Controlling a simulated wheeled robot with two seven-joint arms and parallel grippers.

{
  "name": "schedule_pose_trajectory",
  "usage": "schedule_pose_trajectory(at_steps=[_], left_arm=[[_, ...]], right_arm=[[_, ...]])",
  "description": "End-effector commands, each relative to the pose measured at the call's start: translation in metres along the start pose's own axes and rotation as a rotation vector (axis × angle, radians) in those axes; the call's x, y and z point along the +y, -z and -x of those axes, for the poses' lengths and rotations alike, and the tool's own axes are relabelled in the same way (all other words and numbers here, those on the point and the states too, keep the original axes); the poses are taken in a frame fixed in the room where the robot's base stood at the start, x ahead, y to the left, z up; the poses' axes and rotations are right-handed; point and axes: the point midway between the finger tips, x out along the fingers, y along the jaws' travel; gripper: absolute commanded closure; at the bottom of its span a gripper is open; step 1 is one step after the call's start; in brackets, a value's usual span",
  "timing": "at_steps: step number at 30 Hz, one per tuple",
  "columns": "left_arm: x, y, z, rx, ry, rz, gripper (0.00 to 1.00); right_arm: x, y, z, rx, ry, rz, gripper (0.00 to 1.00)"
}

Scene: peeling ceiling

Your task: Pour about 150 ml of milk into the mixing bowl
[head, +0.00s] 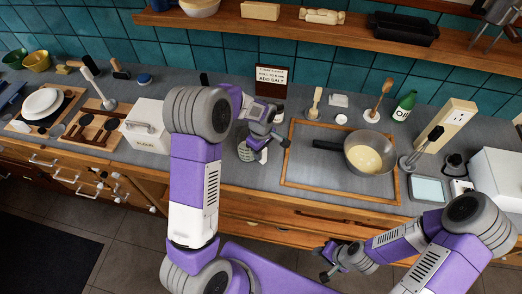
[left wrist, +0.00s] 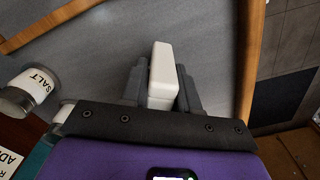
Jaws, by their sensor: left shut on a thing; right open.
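My left gripper (head: 262,142) is shut on a white, round-edged block-like thing (left wrist: 162,75), seen between the fingers in the left wrist view. It may be the milk container, but no label shows there. In the head view the gripper hangs over the counter, left of the wooden-framed grey mat, and mostly hides what it holds. A round metal vessel (head: 383,147) with a dark handle pointing left sits on the mat, pale cream stuff inside. It looks like a pan; I see no other mixing bowl near it. My right gripper (head: 325,262) is open and empty, low in front of the counter.
A salt jar (left wrist: 32,88) stands near the left gripper. A green oil bottle (head: 404,105), a whisk (head: 422,147) and a wooden block (head: 444,125) stand behind and right of the metal vessel. The framed mat (head: 308,165) is bare at its left.

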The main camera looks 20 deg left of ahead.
Motion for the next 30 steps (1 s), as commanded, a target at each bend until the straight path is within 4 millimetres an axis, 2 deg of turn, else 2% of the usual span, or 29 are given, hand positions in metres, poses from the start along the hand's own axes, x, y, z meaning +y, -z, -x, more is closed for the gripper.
schedule_pose_trajectory(at_steps=[3, 4, 9, 10, 20, 30], left_arm=[[0.001, 0.0, 0.001, 0.001, -0.002, 0.0, 1.0], [0.001, 0.0, 0.001, 0.001, -0.002, 0.0, 0.69], [0.0, 0.0, 0.001, 0.001, -0.001, 0.0, 0.43], [0.0, 0.0, 0.001, 0.001, -0.001, 0.0, 0.41], [0.0, 0.0, 0.003, 0.0, 0.001, 0.0, 0.41], [0.0, 0.0, 0.035, 0.001, -0.002, -0.001, 0.41]], right_arm=[[0.0, 0.0, 0.001, 0.0, 0.0, 0.0, 0.57], [0.0, 0.0, 0.001, 0.0, 0.0, 0.0, 0.57], [0.0, 0.0, 0.001, 0.0, 0.0, 0.0, 0.57], [0.0, 0.0, 0.001, 0.0, 0.0, 0.0, 0.57], [-0.001, 0.0, 0.002, 0.0, 0.0, 0.0, 0.57], [-0.009, -0.001, 0.023, 0.0, 0.0, 0.0, 0.57]])
